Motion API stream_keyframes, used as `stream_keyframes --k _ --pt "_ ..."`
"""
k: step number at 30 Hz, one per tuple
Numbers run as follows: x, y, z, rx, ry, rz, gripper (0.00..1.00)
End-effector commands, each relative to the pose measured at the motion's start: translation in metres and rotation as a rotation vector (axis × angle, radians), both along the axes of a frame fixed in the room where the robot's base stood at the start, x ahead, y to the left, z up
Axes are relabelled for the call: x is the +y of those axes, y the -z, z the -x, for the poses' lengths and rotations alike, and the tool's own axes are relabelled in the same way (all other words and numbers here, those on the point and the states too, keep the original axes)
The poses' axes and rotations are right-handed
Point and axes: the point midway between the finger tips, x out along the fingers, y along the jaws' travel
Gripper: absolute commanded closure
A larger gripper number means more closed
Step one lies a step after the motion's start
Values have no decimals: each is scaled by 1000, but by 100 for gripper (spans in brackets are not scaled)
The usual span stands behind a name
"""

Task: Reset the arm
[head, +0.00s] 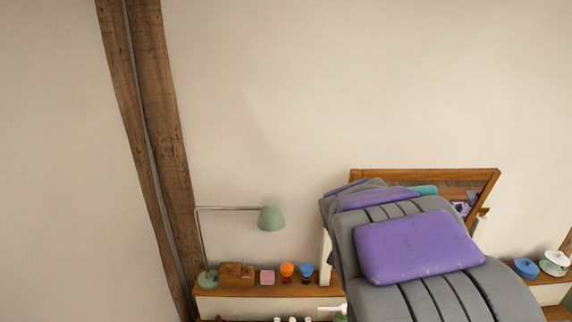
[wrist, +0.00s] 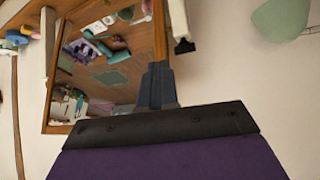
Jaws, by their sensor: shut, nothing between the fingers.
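My arm (head: 400,296), grey with purple panels, rises from the bottom right in the head view and reaches toward the wall. Its far end is hidden behind the nearer arm links there. In the wrist view my gripper (wrist: 158,76) shows as dark grey fingers closed together with nothing between them. It points at a wood-framed panel (head: 424,175), which also shows in the wrist view (wrist: 157,38) and looks like a mirror. I cannot judge the gap between them.
A wooden shelf (head: 240,290) runs along the wall with a green lamp (head: 271,218), a wooden box (head: 236,271), a pink block (head: 267,277), and orange (head: 287,270) and blue (head: 306,270) items. Blue (head: 526,268) and white (head: 554,262) pots stand right. The upper wall is bare beside wooden beams (head: 160,110).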

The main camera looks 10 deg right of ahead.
Motion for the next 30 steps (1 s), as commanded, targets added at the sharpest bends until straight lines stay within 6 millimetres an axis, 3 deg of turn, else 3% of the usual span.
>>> stream_keyframes --k 5,15,21,25,30 --pt "3 31 68 165 1 -14 100" --pt "46 108 268 655 -143 -109 100" --pt "73 132 359 866 -272 -166 100" --pt "82 138 390 940 -321 -186 100" --pt "84 139 399 960 -339 -192 100"
